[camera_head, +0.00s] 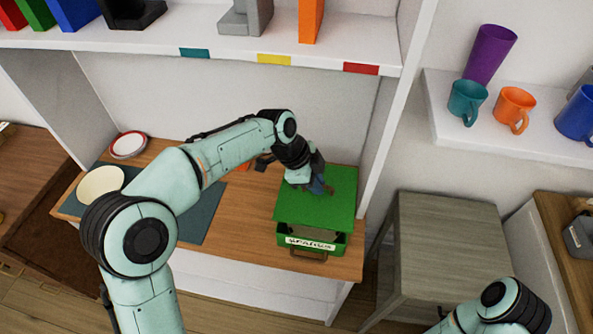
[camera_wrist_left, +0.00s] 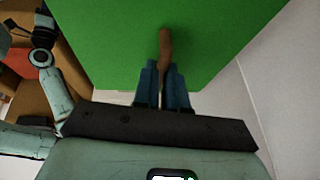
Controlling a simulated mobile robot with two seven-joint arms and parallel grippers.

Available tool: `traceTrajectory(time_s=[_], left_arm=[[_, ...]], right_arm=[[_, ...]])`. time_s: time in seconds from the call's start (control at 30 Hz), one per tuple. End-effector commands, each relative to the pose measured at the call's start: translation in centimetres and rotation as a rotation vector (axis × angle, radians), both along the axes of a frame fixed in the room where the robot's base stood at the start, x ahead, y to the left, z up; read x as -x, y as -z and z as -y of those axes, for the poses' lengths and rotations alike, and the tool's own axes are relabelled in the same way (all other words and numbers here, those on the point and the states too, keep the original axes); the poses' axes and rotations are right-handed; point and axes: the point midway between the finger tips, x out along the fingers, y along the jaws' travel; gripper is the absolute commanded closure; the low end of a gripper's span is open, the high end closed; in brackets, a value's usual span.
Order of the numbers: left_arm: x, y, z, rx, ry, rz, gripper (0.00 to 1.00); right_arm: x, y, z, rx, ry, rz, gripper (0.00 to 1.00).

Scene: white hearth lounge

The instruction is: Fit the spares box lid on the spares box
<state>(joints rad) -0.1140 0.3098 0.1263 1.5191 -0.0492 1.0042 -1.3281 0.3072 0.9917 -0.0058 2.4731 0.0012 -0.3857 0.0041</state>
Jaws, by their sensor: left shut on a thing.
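My left gripper (camera_head: 322,188) is shut on the brown handle (camera_wrist_left: 165,50) of the green spares box lid (camera_head: 340,211). Its two blue fingers (camera_wrist_left: 163,85) close around the handle in the left wrist view. The lid, flat and green, covers most of the spares box (camera_head: 337,251), a green box with a white label and a brown front handle on the wooden counter. A dark gap shows between the lid's front edge and the box front. I cannot tell whether the lid touches the rim. My right gripper is out of view; only part of that arm shows at lower right.
A white upright panel (camera_head: 392,120) stands close to the right of the box, and a shelf (camera_head: 215,45) overhangs the back. A blue-grey mat (camera_head: 205,212) with a cream plate (camera_head: 101,184) lies to the left. A grey stool (camera_head: 450,240) stands right of the counter.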

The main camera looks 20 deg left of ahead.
Motion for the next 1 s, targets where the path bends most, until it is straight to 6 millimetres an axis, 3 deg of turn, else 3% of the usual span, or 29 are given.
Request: traceTrajectory(time_s=[0.47, 1.0], left_arm=[[0.0, 0.3, 0.0, -0.001, 0.0, -0.001, 1.0], [0.1, 3.6, 0.0, -0.001, -0.001, -0.001, 1.0]], right_arm=[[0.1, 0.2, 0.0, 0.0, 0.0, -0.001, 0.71], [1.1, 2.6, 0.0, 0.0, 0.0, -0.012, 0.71]])
